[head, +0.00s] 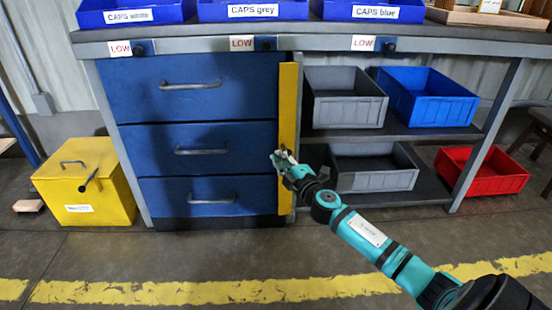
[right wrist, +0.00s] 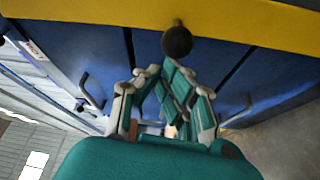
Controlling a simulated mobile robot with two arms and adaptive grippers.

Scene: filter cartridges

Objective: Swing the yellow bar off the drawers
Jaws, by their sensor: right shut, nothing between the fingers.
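The yellow bar (head: 288,100) stands upright along the right edge of the blue drawer unit (head: 195,135). It also crosses the top of the right wrist view (right wrist: 80,12), where a dark round knob (right wrist: 177,41) stands out from it. My right gripper (head: 279,158) is in front of the bar's middle part, fingers toward the drawers, and hides some of the bar. In the right wrist view the fingers (right wrist: 163,82) are shut and empty, just below the knob in the picture. I cannot tell whether they touch the bar. My left gripper is not in view.
Three drawers have grey handles (head: 190,86). Grey bins (head: 345,98), a blue bin (head: 425,97) and a red bin (head: 483,172) stand right of the bar. A yellow box (head: 85,185) stands on the floor at left. The floor in front is clear.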

